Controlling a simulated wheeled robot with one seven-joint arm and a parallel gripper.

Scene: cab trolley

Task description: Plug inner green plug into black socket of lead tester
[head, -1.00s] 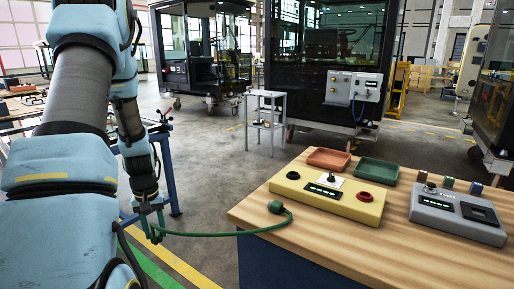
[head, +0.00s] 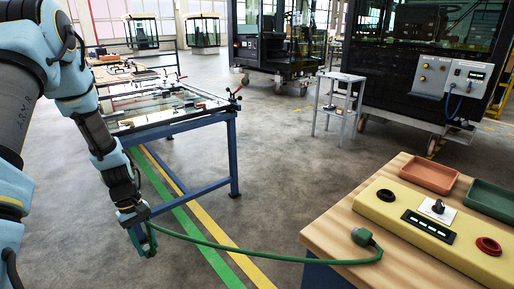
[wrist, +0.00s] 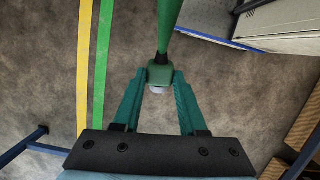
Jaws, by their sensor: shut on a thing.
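The lead tester (head: 415,220) is a yellow box on the wooden bench at the right of the head view. Its black socket (head: 385,196) is at its left end and looks empty; a red socket (head: 489,246) is at its right end. My gripper (head: 146,240) hangs over the floor, left of and apart from the bench. It is shut on a green plug (wrist: 159,76), seen between the fingertips in the wrist view. A green lead (head: 240,248) runs from it to another green plug (head: 362,236) lying on the bench in front of the tester.
The wooden bench (head: 335,222) has a red-brown tray (head: 428,173) and a green tray (head: 492,200) behind the tester. A blue-framed table (head: 232,150) stands behind my gripper. Open floor lies between gripper and bench.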

